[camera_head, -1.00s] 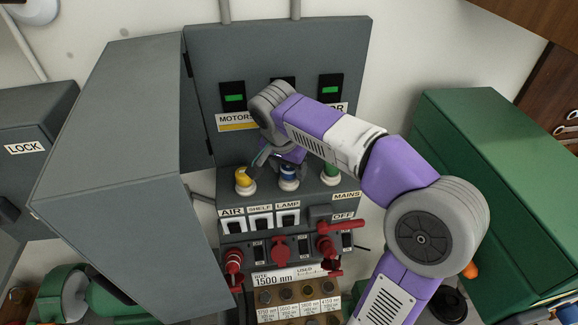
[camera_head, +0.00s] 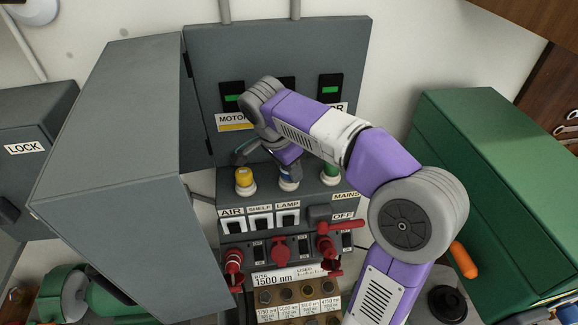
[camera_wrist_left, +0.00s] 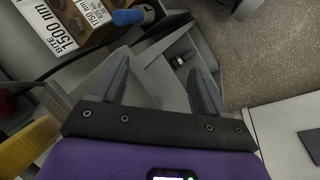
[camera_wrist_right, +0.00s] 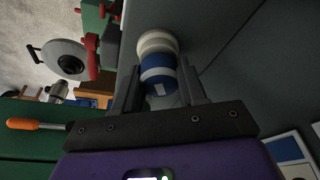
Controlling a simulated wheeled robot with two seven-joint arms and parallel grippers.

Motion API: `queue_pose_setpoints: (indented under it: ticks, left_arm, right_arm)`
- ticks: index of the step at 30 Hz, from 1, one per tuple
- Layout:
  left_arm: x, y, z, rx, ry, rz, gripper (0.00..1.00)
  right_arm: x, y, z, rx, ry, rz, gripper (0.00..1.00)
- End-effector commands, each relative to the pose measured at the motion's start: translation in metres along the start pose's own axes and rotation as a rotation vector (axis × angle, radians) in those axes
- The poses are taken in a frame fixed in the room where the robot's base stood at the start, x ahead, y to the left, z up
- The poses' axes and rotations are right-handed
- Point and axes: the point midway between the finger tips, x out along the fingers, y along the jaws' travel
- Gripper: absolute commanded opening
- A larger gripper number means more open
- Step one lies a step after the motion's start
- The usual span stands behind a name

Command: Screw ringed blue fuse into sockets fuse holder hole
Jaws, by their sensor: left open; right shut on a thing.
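The ringed blue fuse (camera_wrist_right: 158,76) has a white band and shows between the fingers of my right gripper (camera_wrist_right: 160,72) in the right wrist view. Its far end meets a cream-white fuse holder collar (camera_wrist_right: 157,42); how deep it sits in the hole cannot be told. In the head view the fuse holder (camera_head: 289,186) is the middle of three on the grey panel, and my right gripper (camera_head: 268,152) partly hides the fuse. My right gripper is shut on the fuse. My left gripper (camera_wrist_left: 158,72) is open and empty, seen only in the left wrist view.
A yellow fuse (camera_head: 243,176) stands left of the middle holder and a green fuse (camera_head: 331,170) right of it. Below are white switches (camera_head: 260,221) and red levers (camera_head: 280,246). An open grey cabinet door (camera_head: 120,165) stands at the left, a green box (camera_head: 495,180) at the right.

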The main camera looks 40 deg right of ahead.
Motion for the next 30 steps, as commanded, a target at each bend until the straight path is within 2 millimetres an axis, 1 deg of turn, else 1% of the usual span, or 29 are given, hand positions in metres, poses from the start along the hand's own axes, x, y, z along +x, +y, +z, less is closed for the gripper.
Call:
queue_pose_setpoints:
  ticks: [9,12,15,21,22,24,30]
  left_arm:
    - [0.0,0.0,0.0,0.0,0.0,0.0,0.74]
    - [0.0,0.0,0.0,0.0,0.0,0.0,0.74]
    - [0.0001,0.0,0.0,0.0,0.0,0.0,0.74]
    - [0.0001,0.0,0.0,0.0,0.0,0.0,0.74]
    - [0.0001,0.0,0.0,0.0,0.0,0.0,0.74]
    - [0.0001,-0.0001,0.0,0.0,0.0,0.0,0.74]
    - [0.0002,-0.0001,0.0,0.0,0.0,0.0,0.74]
  right_arm:
    - [0.0011,-0.0005,0.0003,0.434,0.0,0.124,0.24]
    - [0.0011,-0.0002,0.0007,0.525,-0.002,0.149,0.24]
    - [0.0012,0.0,0.0006,0.563,-0.001,0.159,0.24]
    - [0.0016,0.0002,0.0006,0.565,-0.001,0.16,0.24]
    - [0.0016,0.0002,0.0006,0.564,-0.001,0.16,0.46]
    - [0.0018,0.0004,0.0008,0.563,-0.001,0.161,0.54]
    - [0.0023,0.0008,0.0014,0.56,-0.002,0.163,0.54]
